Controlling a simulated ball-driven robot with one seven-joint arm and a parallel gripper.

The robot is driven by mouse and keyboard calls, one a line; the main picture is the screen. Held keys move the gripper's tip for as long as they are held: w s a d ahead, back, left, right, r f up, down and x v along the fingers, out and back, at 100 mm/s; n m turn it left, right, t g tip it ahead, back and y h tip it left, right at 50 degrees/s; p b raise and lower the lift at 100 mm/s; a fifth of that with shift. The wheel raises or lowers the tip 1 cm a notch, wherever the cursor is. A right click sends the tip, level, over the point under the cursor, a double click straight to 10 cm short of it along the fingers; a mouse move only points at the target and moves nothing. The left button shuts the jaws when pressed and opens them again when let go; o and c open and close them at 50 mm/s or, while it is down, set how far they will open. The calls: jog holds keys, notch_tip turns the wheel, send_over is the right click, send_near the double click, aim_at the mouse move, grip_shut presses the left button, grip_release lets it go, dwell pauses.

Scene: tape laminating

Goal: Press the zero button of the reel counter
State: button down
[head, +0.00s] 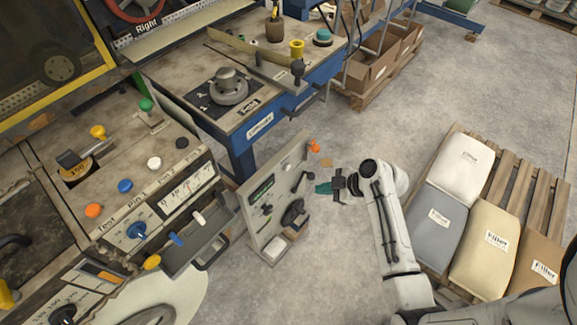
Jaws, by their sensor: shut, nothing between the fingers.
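My gripper (323,188), with teal fingers on a dark wrist, is shut and empty. In the picture it is just right of an upright grey panel (270,232), over the floor. The panel carries a dark green display strip (262,189), small knobs and a black handwheel (293,212). An orange knob (314,146) is at its upper right end. I cannot tell whether this panel is the reel counter, and no zero marking is readable on it. A gap shows between my fingers and the panel; its depth is unclear.
A worn console (128,212) on the left has coloured buttons, a number scale and levers. A blue-framed bench (262,127) stands behind. Filler sacks (487,245) lie on a pallet (532,187) at right. Cardboard boxes (372,72) are at the back. The floor between is clear.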

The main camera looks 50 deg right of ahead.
aim_at(287, 167)
jog(key=w+b, duration=0.2)
jog(key=w, duration=0.6)
jog(key=shift+w+a, duration=0.2)
jog(key=shift+w, duration=0.2)
jog(key=shift+w+b, duration=0.15)
jog(key=shift+b, duration=0.15)
dwell(1.6)
jog(key=shift+w, duration=0.25)
jog(key=shift+w+b, duration=0.35)
jog(key=shift+w, duration=0.15)
dwell(0.7)
jog(key=shift+s+r, duration=0.1)
jog(key=shift+s, duration=0.05)
dwell(0.3)
jog(key=shift+s+p, duration=0.3)
jog(key=shift+s, duration=0.5)
